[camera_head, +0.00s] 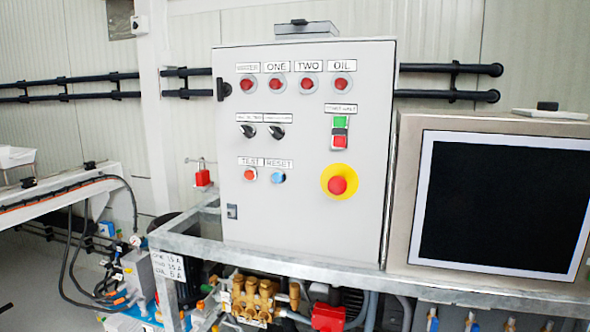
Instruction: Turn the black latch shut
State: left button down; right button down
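A grey control cabinet (300,225) stands upright in the middle of the head view, with its front panel facing me. A small black latch (222,89) sits at the upper left edge of the panel. It is too small to tell whether it is turned open or shut. A second, greyish latch (232,211) sits lower on the same edge. The panel looks flush with the cabinet, with no clear gap. Neither of my grippers shows in the view, and nothing touches the latches.
The panel carries red lamps (277,84), black knobs (276,132), and a red emergency button (337,185) on yellow. A dark screen (500,200) stands right of the cabinet. A metal frame (280,260) runs below, over brass pump parts (253,298). The space before the panel is clear.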

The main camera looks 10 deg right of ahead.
aim_at(219, 84)
jog(key=i+j, duration=0.1)
jog(key=j, duration=0.3)
jog(key=i+j, duration=0.15)
jog(key=j, duration=0.2)
jog(key=i+j, duration=0.1)
jog(key=j, duration=0.3)
jog(key=i+j, duration=0.1)
jog(key=j, duration=0.25)
jog(key=i+j, duration=0.1)
jog(key=j, duration=0.3)
jog(key=u, duration=0.05)
